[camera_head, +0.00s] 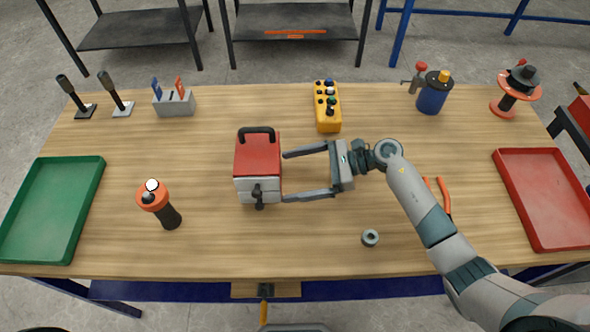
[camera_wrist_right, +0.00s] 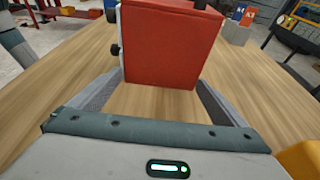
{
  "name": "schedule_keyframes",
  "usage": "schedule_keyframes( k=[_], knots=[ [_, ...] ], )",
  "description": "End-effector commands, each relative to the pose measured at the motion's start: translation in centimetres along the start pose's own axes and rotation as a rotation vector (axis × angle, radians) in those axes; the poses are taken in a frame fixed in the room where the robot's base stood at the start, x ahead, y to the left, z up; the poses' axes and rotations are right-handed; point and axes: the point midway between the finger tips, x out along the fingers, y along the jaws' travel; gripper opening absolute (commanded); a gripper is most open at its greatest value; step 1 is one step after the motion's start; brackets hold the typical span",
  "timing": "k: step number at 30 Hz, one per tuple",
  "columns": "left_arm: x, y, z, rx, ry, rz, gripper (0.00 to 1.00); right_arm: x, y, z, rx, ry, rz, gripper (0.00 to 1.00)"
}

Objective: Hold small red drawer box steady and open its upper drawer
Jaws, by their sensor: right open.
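The small red drawer box (camera_head: 258,158) stands on the wooden table, left of the middle in the head view. It has a red top with a black carry handle, a pale grey front and a dark knob on the front (camera_head: 259,194). My right gripper (camera_head: 283,175) comes from the right with its jaws wide open. Its fingertips reach the box's right side, one near the back edge and one near the front. I cannot tell whether they touch. In the right wrist view the box's red side (camera_wrist_right: 170,45) stands between the two open fingers (camera_wrist_right: 160,95). My left gripper is not in view.
An orange-black tool (camera_head: 160,203) stands left of the box, and a yellow button box (camera_head: 327,107) lies behind it. A small grey ring (camera_head: 370,238) and orange-handled pliers (camera_head: 445,198) lie to the right. A green tray (camera_head: 95,180) and red tray (camera_head: 508,185) flank the table.

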Motion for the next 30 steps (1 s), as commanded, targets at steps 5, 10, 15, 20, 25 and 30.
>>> schedule_keyframes(
  k=[5, 10, 15, 20, 25, 30],
  knots=[
    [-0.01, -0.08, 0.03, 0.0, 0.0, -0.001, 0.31, 0.16, 0.1, 0.05, 0.0, -0.001, 0.002, 0.96],
    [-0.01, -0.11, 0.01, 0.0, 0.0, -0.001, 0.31, 0.11, 0.03, 0.1, -0.001, -0.002, 0.001, 0.68],
    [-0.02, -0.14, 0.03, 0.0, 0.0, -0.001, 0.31, 0.04, -0.05, 0.15, -0.001, -0.002, -0.001, 0.27],
    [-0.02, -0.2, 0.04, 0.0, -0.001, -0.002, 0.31, 0.0, -0.08, 0.18, -0.002, -0.002, -0.002, 0.0],
    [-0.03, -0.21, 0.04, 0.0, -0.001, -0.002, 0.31, -0.02, -0.07, 0.15, -0.002, -0.002, -0.001, 0.1],
    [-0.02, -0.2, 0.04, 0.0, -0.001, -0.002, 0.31, -0.03, -0.05, 0.12, -0.001, -0.002, -0.001, 0.51]
  ],
)
